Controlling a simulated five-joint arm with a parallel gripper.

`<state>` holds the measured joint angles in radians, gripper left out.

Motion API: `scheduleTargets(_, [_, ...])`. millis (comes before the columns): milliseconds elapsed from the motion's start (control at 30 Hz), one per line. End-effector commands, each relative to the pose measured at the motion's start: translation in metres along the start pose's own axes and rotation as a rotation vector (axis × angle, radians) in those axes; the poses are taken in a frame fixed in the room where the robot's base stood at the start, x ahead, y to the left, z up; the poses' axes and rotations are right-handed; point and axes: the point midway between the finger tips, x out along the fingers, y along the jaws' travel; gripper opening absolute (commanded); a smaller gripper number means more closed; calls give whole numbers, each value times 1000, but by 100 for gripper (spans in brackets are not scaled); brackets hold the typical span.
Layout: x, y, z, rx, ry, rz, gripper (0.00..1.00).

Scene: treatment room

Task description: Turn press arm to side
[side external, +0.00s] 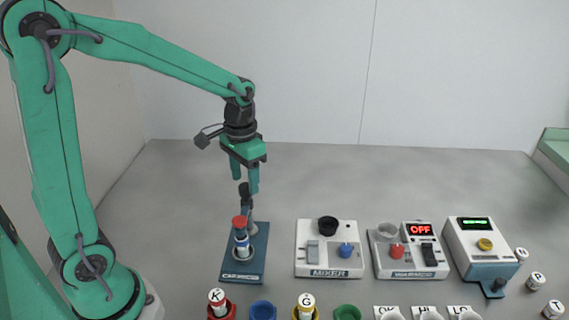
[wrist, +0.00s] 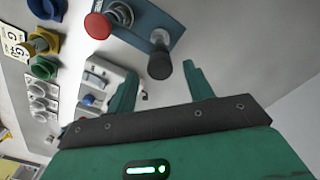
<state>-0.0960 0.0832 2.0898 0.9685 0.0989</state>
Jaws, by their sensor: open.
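The capper (side external: 243,271) is a blue plate with its label at the front. It also shows in the wrist view (wrist: 143,22). A vial with a red cap (side external: 240,222) stands upright in its ring; the cap shows in the wrist view (wrist: 97,26). Behind the vial rises the press arm with a black knob (side external: 244,189); the knob is near the picture's middle in the wrist view (wrist: 159,66). My gripper (side external: 245,184) is open, pointing down just above the knob. In the wrist view its fingers (wrist: 160,70) appear on either side of the knob; contact cannot be told.
Right of the capper stand the mixer (side external: 329,261), a second device with a red OFF display (side external: 407,262), and a device with a green display (side external: 484,257). Several coloured holders line the front, including a blue one (side external: 263,310). The bench behind is clear.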

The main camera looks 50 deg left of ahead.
Motion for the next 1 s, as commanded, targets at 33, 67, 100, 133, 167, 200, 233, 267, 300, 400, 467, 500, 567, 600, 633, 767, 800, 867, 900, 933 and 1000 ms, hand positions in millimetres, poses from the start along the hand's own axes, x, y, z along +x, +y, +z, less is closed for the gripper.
scheduleTargets(33, [6,0,1,0,-4,0,52])
scheduleTargets(67, [8,0,1,0,-4,0,52])
scheduleTargets(100, [10,0,0,0,-2,0,52])
scheduleTargets(133, [12,0,0,0,-1,0,52])
scheduleTargets(167, [13,0,0,0,-1,0,52])
scheduleTargets(200, [14,0,0,0,-1,0,52])
scheduleTargets(233, [15,0,0,0,-1,0,52])
scheduleTargets(267, [16,0,0,0,-1,0,52])
scheduleTargets(300, [16,0,0,0,0,0,52])
scheduleTargets(400, [16,0,0,0,0,0,52])
scheduleTargets(467, [16,0,0,0,0,0,52])
scheduleTargets(500, [16,0,0,0,0,0,52])
scheduleTargets(567, [16,0,0,0,0,0,42])
scheduleTargets(600, [16,0,0,0,0,0,34])
scheduleTargets(633, [16,0,0,0,0,0,28])
scheduleTargets(767, [16,0,0,0,0,0,3])
scheduleTargets(800, [16,0,0,0,0,0,0])
scheduleTargets(867, [16,0,0,0,0,0,0])
scheduleTargets(900, [16,0,0,0,0,0,0])
scheduleTargets(933, [16,0,0,1,0,0,0])
scheduleTargets(1000, [16,0,0,4,0,0,0])
